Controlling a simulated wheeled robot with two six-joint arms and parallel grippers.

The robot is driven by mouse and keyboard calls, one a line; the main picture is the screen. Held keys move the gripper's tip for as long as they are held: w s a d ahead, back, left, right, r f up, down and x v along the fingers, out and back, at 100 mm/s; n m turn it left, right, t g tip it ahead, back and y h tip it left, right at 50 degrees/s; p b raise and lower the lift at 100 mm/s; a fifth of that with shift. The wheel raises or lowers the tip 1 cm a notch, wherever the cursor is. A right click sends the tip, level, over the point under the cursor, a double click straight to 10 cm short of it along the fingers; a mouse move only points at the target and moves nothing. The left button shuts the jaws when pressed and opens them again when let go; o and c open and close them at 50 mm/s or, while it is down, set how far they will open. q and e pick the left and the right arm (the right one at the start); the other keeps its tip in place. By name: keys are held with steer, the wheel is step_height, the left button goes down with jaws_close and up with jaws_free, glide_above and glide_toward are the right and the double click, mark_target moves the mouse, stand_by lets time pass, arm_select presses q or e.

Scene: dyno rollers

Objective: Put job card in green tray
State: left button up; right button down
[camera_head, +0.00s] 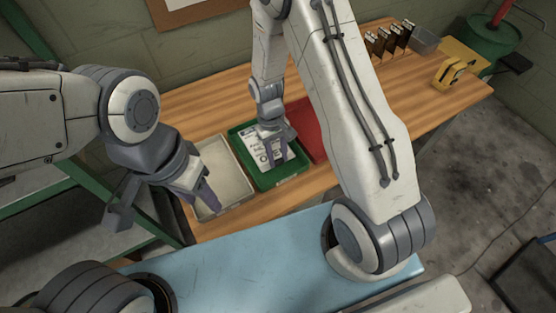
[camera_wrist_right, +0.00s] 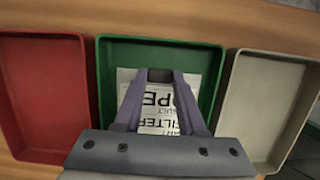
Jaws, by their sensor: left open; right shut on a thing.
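The job card (camera_head: 251,147) is white with dark print and lies inside the outline of the green tray (camera_head: 282,174). In the right wrist view the card (camera_wrist_right: 158,124) shows large letters, and the green tray (camera_wrist_right: 160,50) surrounds it. My right gripper (camera_head: 274,154) points down over the tray and is shut on the card. It also shows in the right wrist view (camera_wrist_right: 160,76), hiding part of the card. I cannot tell whether the card touches the tray floor. My left gripper (camera_head: 164,203) is open and empty, left of the trays.
A beige tray (camera_head: 224,172) stands left of the green one and a red tray (camera_head: 308,128) to its right, all on the wooden bench (camera_head: 200,101). A yellow tool (camera_head: 451,74) and a grey bin (camera_head: 425,41) are at the far right.

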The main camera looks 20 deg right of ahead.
mark_target(278, 162)
steer(key=shift+f, duration=1.6)
steer(key=shift+f, duration=0.15)
steer(key=c, duration=0.5)
jaws_free()
steer(key=d+v, duration=0.1)
steer(key=v, duration=1.1)
steer(key=s+a+r+n+t, duration=0.1)
steer(key=s+a+r+n, duration=0.1)
steer(key=s+a+r, duration=0.6)
steer(key=s+a+r+n+t, duration=0.1)
steer(key=s+r, duration=0.2)
steer(key=s, duration=0.3)
steer(key=s+a+r+n+y, duration=0.1)
steer(key=s+r+n, duration=0.1)
steer(key=s, duration=0.4)
steer(key=shift+s+a+r+t+y+b, duration=0.2)
steer(key=shift+s+r+t+y+b, duration=0.2)
steer(key=shift+r, duration=0.45)
steer(key=shift+w, duration=0.1)
